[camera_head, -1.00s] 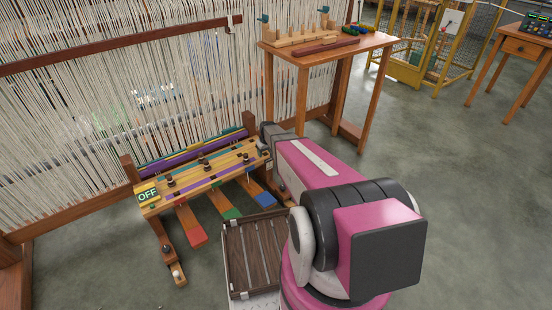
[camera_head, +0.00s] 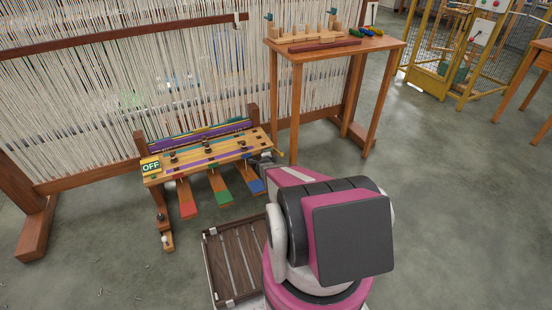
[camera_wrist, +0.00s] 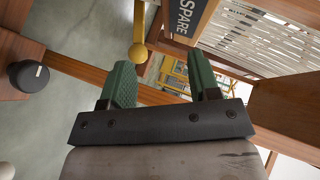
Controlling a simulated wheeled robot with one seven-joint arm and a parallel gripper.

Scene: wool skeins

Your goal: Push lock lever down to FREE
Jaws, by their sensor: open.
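A yellow rod with a round ball end (camera_wrist: 138,50) shows in the wrist view, just ahead of the left finger; it looks like the lock lever. Its ball is above and between my fingertips in the picture, near the left one, and no contact is clear. No FREE label is readable. My gripper (camera_wrist: 161,75) is open and empty, with two green fingers spread apart. A yellow bar end (camera_head: 280,154) shows there.
The bench has an OFF sign (camera_head: 151,167) and red, green and blue treadles. A SPARE sign (camera_wrist: 186,17) and a black knob (camera_wrist: 29,76) are near in the wrist view. A wooden table (camera_head: 335,48) stands behind right.

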